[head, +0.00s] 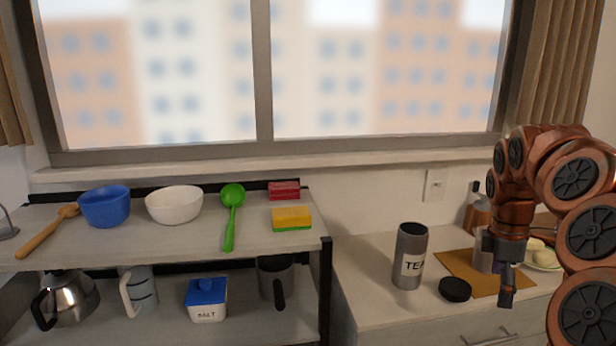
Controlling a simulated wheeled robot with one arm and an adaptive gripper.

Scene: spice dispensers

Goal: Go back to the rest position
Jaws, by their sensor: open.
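My gripper (507,300) hangs from my copper-coloured arm on the right of the head view, pointing down. It is open, and I see nothing held in it. It is in front of the wooden board (455,268) on the counter, to the right of a round black lid (455,289). A dark grey canister with a tea label (411,256) stands upright and open-topped to the left of the lid. A grey metal container (484,262) behind my gripper is partly hidden by it.
A shelf unit (326,290) on the left holds bowls, a green ladle (232,215), sponges (292,218), a kettle (68,298) and a salt box (206,300). A plate with pale food (541,257) is beside my arm. The counter (365,270) left of the canister is clear.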

